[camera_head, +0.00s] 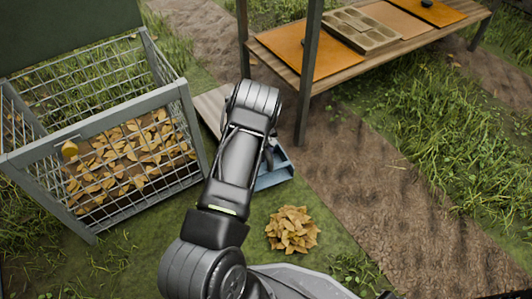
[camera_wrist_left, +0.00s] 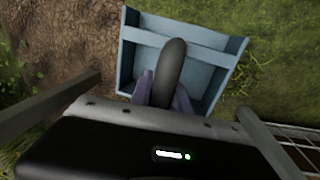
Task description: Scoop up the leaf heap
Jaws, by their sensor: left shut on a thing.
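The leaf heap (camera_head: 292,230) is a small pile of yellow-brown leaves on the grass, at lower middle in the head view. A blue scoop (camera_head: 274,174) lies beyond it, partly hidden behind my left arm. In the left wrist view the scoop (camera_wrist_left: 128,52) shows as a shallow open pan, empty, with a dark rounded handle (camera_wrist_left: 172,68). My left gripper (camera_wrist_left: 166,98) is shut on this handle. In the head view the arm hides most of that gripper. I cannot tell whether the scoop touches the ground. My right gripper is in neither view.
A wire-mesh bin (camera_head: 96,131) holding leaves stands at left, its dark lid (camera_head: 65,30) raised. A wooden table (camera_head: 345,68) with orange boards and a sectioned tray stands at upper right. Bare soil (camera_head: 370,200) runs right of the heap.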

